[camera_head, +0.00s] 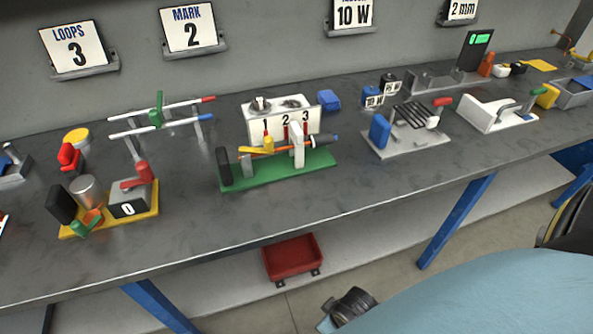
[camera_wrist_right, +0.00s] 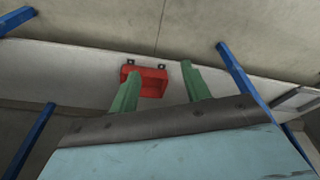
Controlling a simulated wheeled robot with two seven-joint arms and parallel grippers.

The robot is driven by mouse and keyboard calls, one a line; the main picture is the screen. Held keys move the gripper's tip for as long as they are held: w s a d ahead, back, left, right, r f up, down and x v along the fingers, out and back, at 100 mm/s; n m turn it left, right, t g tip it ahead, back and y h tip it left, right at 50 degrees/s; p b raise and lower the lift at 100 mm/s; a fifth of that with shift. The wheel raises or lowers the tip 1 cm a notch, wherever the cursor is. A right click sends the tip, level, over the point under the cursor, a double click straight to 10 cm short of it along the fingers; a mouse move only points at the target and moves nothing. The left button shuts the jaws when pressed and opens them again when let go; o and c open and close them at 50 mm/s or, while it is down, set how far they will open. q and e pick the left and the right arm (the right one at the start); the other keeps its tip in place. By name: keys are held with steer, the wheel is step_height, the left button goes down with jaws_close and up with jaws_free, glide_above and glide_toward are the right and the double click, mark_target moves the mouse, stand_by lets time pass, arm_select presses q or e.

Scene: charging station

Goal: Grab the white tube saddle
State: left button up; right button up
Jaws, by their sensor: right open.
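A white upright piece (camera_head: 297,146), which looks like the tube saddle, stands on the right part of a green base (camera_head: 280,171) on the bench. An orange rod with a yellow part and a dark end runs across this base, by the white piece. My right gripper (camera_wrist_right: 160,75) shows in the right wrist view with its two green fingers apart and nothing between them. It faces the lower shelf, and the white piece is not in that view. My left gripper is in neither view.
A red bin (camera_wrist_right: 152,84) sits on the low shelf, also seen in the head view (camera_head: 292,257). A yellow-based fixture (camera_head: 146,217) stands left of the green base, a grey-based one (camera_head: 408,146) to its right. The bench front between is clear.

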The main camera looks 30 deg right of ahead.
steer(key=w+r+t, duration=0.2)
steer(key=w+r, duration=0.2)
steer(key=r, duration=1)
steer(key=m+t+h, duration=0.3)
steer(key=m+t, duration=0.2)
steer(key=t, duration=0.4)
glide_toward(300, 141)
steer(key=shift+t+h, duration=0.3)
steer(key=shift+t, duration=0.1)
steer(key=x, duration=0.7)
steer(key=shift+w+f+b, duration=0.1)
steer(key=shift+f+b, duration=0.25)
steer(key=shift+b, duration=0.05)
steer(key=shift+w+f, duration=0.15)
steer(key=shift+w, duration=0.25)
steer(key=b+x, duration=0.1)
steer(key=x, duration=0.3)
steer(key=shift+w+f, duration=0.15)
steer(key=shift+w, duration=0.05)
steer(key=shift+w+d, duration=0.1)
steer(key=shift+w, duration=0.1)
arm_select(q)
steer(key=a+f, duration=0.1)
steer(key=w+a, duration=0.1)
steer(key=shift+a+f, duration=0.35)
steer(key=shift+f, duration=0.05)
arm_select(e)
steer(key=shift+c, duration=0.2)
